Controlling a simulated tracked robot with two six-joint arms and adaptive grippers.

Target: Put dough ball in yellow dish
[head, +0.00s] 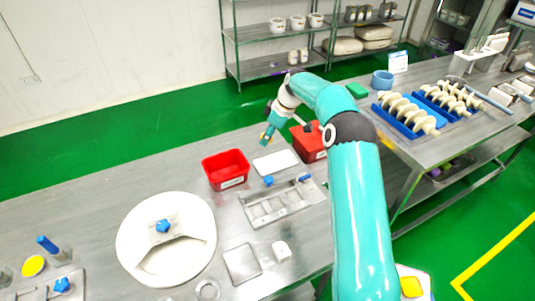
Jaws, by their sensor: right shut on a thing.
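My right arm reaches up from the lower right and bends over. Its gripper (265,139) is above the far side of the steel table, near the red bins. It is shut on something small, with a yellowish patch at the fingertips. I cannot tell whether that is the dough ball. No dough ball shows clearly elsewhere. A round yellow dish (33,266) is at the far lower left of the table, well away from this gripper. My left gripper is not in view.
A red bin (226,170), a second red bin (309,143), a white tray (276,162), a metal mould tray (283,203) and a large white round machine part (132,238) stand on the table. A blue-handled tool (47,244) stands near the dish. Bare table lies left of the round part.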

